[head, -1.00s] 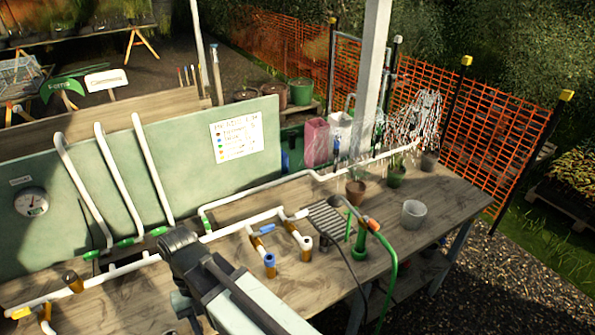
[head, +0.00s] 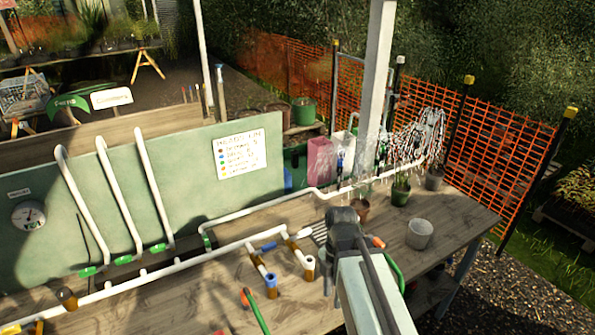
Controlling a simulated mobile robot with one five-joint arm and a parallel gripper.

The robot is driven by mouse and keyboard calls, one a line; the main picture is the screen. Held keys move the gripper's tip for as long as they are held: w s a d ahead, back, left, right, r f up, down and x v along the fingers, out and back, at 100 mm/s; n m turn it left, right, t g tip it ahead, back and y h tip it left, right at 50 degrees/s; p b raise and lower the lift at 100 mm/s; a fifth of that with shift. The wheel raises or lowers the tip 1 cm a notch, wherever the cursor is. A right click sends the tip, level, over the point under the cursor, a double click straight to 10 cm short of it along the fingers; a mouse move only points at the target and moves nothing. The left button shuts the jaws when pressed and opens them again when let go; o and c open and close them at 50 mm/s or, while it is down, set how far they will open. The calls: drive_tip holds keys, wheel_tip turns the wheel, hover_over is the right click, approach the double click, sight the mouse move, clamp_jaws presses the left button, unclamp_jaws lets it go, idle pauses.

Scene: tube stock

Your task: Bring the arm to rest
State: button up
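My arm reaches up from the bottom edge, right of the middle, over the wooden bench (head: 455,203). Its dark end, with my gripper (head: 343,226), is seen from behind above the bench. The fingers cannot be made out, so I cannot tell whether they are open or shut. No held object can be made out. The arm hides part of the grey slotted plate and of the green hose (head: 397,278) behind it.
White pipework (head: 170,268) with blue- and brown-ended stubs runs along the bench, left of my arm. A grey pot (head: 420,233) stands to the right. A green panel (head: 190,165) rises behind.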

drive_tip(key=w+d+m+t, duration=0.1)
drive_tip(key=w+d+m, duration=0.1)
drive_tip(key=m, duration=1)
drive_tip(key=w+d+f+m+t, duration=0.1)
drive_tip(key=d+m, duration=0.3)
drive_tip(key=m, duration=0.7)
drive_tip(key=shift+w+d+m+t, duration=0.3)
drive_tip(key=shift+w+d+m, duration=0.1)
drive_tip(key=shift+w, duration=0.2)
